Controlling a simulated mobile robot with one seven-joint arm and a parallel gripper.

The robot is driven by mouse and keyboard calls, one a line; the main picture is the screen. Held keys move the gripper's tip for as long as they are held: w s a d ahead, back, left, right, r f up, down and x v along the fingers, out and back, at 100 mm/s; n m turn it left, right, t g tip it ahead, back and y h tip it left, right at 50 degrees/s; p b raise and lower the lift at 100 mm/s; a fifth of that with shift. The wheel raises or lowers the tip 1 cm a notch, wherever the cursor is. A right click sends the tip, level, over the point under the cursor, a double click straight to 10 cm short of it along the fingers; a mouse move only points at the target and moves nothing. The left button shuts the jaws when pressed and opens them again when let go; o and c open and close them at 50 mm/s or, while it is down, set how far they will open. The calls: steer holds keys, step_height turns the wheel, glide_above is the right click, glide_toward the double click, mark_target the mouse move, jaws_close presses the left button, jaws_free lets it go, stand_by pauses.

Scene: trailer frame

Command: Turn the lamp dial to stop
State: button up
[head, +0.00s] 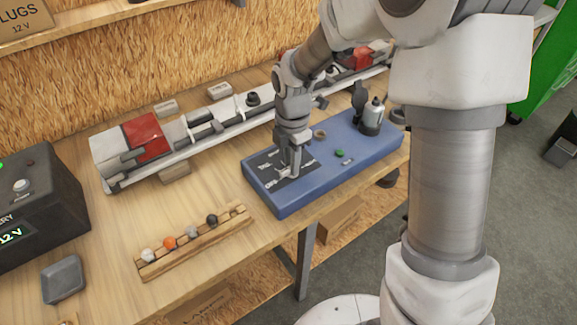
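A blue box (318,190) lies on the wooden bench, with a black labelled panel (262,165) on its left part. My gripper (287,172) points down over this panel, with its fingertips at or just above the panel face. The lamp dial cannot be made out; the gripper covers the middle of the panel. I cannot tell whether the fingers are on a dial, or how far apart they are. A small green button (340,153) and a tan round piece (320,134) sit on the box right of the gripper.
A silver and black canister (373,115) stands on the box's right end. Behind runs a long white and red lamp bar (150,140). A wooden rack (193,243) with small coloured knobs and a dark battery box (35,210) are at left. Bare bench lies between.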

jaws_close()
steer(key=m, duration=0.2)
steer(key=shift+m, duration=0.4)
steer(key=shift+m+b, duration=0.35)
steer(key=shift+m, duration=0.85)
steer(key=m, duration=0.4)
steer(key=shift+m, duration=0.6)
steer(key=shift+b, duration=0.3)
